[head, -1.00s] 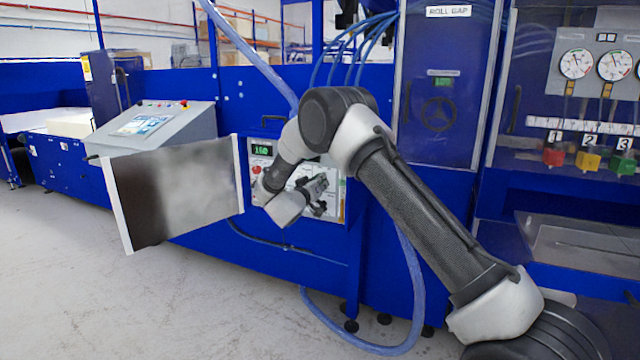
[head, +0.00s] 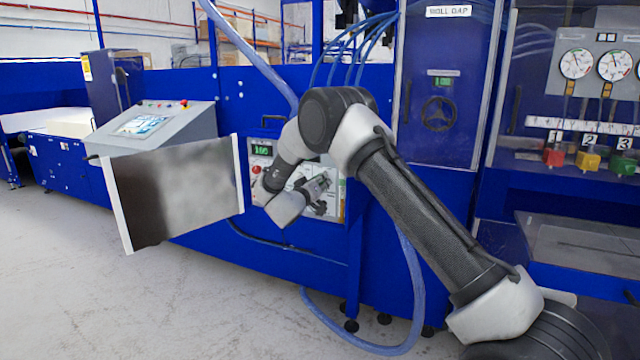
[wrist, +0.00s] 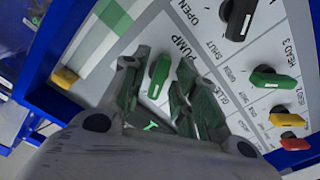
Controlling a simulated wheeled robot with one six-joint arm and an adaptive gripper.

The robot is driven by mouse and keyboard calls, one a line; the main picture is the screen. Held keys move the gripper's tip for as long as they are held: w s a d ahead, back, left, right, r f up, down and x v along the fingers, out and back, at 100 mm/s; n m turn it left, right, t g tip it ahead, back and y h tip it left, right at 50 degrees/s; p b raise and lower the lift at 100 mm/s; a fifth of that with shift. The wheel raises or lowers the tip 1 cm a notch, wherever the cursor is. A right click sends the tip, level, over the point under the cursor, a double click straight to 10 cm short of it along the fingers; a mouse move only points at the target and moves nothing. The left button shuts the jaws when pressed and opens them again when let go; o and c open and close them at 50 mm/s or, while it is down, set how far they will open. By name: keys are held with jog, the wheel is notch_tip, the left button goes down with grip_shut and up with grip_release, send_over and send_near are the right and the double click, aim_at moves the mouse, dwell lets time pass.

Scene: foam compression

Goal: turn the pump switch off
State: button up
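The pump switch (wrist: 159,77) is a green knob with a pale mark, beside the printed word PUMP on a light panel (wrist: 208,62) in the wrist view. My gripper (wrist: 158,72) is open, with one finger on each side of this knob. I cannot tell whether either finger touches it. In the head view my gripper (head: 322,188) is at the control panel (head: 332,215) on the blue machine, and my arm hides part of the panel. The pump switch cannot be made out there.
An open panel door (head: 180,195) stands left of the arm. A blue hose (head: 412,290) loops down to the floor.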

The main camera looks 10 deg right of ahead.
jog(key=v, duration=1.2)
